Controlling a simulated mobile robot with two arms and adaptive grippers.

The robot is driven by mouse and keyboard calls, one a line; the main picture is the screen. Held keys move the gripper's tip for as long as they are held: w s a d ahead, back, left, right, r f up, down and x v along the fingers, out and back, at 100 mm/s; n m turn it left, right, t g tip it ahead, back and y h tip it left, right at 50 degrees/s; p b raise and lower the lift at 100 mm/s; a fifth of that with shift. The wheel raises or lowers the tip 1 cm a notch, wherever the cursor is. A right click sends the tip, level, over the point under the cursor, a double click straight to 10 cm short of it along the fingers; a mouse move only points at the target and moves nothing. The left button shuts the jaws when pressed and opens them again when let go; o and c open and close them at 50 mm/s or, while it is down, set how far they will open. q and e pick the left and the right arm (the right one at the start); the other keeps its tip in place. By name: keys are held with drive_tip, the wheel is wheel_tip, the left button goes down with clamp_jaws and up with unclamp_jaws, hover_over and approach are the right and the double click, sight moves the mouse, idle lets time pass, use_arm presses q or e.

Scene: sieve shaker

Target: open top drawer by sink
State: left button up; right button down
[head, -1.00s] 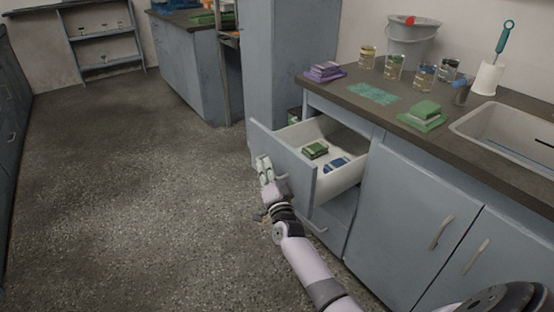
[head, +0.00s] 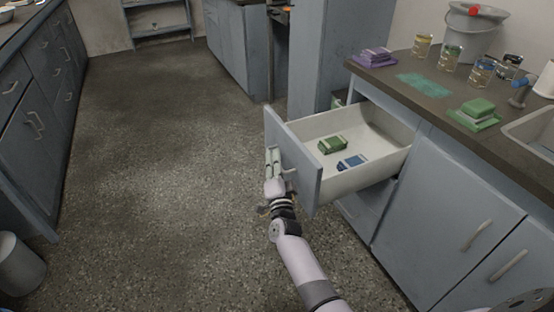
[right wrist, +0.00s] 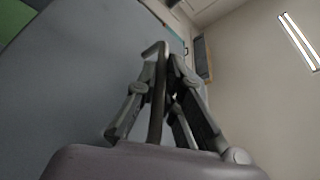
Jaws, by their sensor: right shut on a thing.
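The top drawer (head: 370,150) by the sink (head: 535,130) stands pulled out of the blue-grey cabinet. Its white inside shows a green packet (head: 332,145) and a blue packet (head: 352,162). My right gripper (head: 274,165) is at the outer face of the drawer front (head: 296,155). In the right wrist view the right gripper (right wrist: 168,60) has its fingers closed around the bar handle (right wrist: 158,90). My left gripper is not in view.
A lower drawer and cabinet doors (head: 450,220) sit below the counter (head: 440,100). Beakers (head: 481,70), a bucket (head: 472,30) and green and purple stacks stand on the counter. The floor (head: 160,180) to the left is clear. A bin (head: 20,265) stands at lower left.

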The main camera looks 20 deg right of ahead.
drive_tip(key=shift+f, duration=0.15)
drive_tip(key=c, duration=1.7)
unclamp_jaws()
drive_tip(key=v, duration=1.2)
